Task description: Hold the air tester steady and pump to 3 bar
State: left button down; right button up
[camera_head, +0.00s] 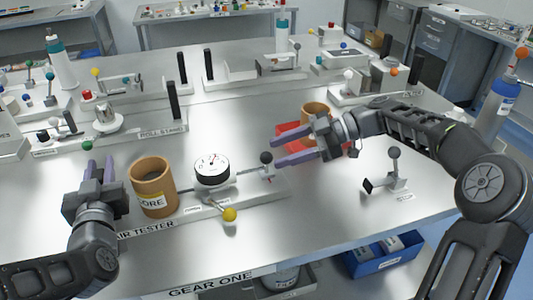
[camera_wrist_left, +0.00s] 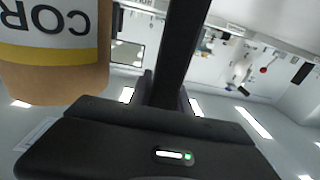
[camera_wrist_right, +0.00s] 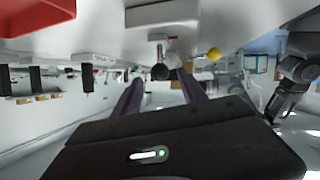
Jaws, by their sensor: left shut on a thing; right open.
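The air tester's base (camera_head: 255,192) lies near the table's front edge, with a round white dial gauge (camera_head: 212,168) and a lever with a yellow knob (camera_head: 229,214). A tan cylinder marked CORE (camera_head: 153,190) stands at its left end and also shows in the left wrist view (camera_wrist_left: 55,75). My left gripper (camera_head: 97,163) is shut on a black upright post (camera_wrist_left: 182,45) left of the cylinder. My right gripper (camera_head: 278,152) is open, its fingertips close to the pump's black ball knob (camera_head: 267,157). The knob (camera_wrist_right: 160,72) appears between the fingers in the right wrist view. The gauge reading is too small to read.
A red tray (camera_head: 291,135) and a second tan cylinder (camera_head: 316,111) are behind my right gripper. Other fixtures and black posts (camera_head: 172,100) fill the back. The front right of the table is mostly clear.

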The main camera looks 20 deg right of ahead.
jog(key=shift+v, duration=2.4)
jog(key=shift+s+f, duration=0.1)
jog(key=shift+c, duration=0.3)
